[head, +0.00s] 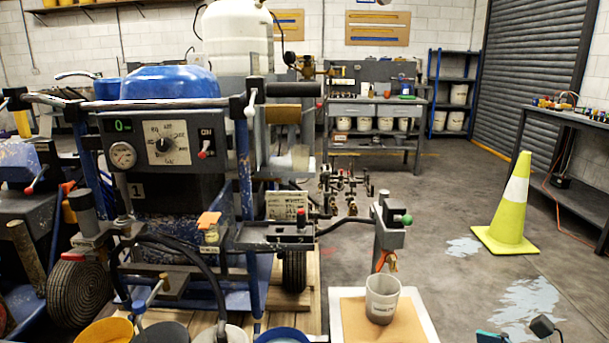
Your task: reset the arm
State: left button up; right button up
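The line striper (165,150) stands at the left, with a pressure gauge, a dial and a red-tipped switch beside "ON" on its grey panel. A grey side arm carries an upright bracket (390,235) with a green knob (407,219) and an orange clip below. A red-topped lever (301,215) stands on a grey block nearer the machine. Which part the task calls the arm is unclear. A small dark pad (543,326) and a teal piece (492,337) show at the bottom right edge, possibly parts of my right gripper. My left gripper is out of view.
A grey cup (382,298) stands on a tan board below the bracket. Several buckets (105,331) line the bottom edge. A yellow cone (508,210) stands right on open floor with pale paint patches. A bench (570,125) is at the far right.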

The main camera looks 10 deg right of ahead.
jog(key=s+a+f+n+g+y, duration=0.1)
jog(key=a+f+n+g+y, duration=0.15)
jog(key=a+f+g, duration=0.6)
jog(key=s+a+f+n+g+y, duration=0.1)
jog(key=a+f+n+y, duration=0.15)
jog(key=a+f, duration=0.7)
jog(key=s+a+f+n+g+h, duration=0.4)
jog(key=s+a+f+n+g, duration=0.3)
jog(key=s+a+f+n, duration=0.4)
notch_tip(320, 180, down, 7)
jog(key=s+d+n+t+h, duration=0.25)
jog(key=n+h, duration=0.25)
jog(key=n, duration=0.3)
jog(key=w+r+n+t+p, duration=0.2)
jog(key=w+n+t, duration=0.1)
jog(key=w, duration=0.2)
notch_tip(320, 180, up, 23)
jog(key=p, duration=2.2)
jog(key=shift+d+f+p, duration=0.15)
jog(key=shift+d+p, duration=0.15)
jog(key=shift+d, duration=0.1)
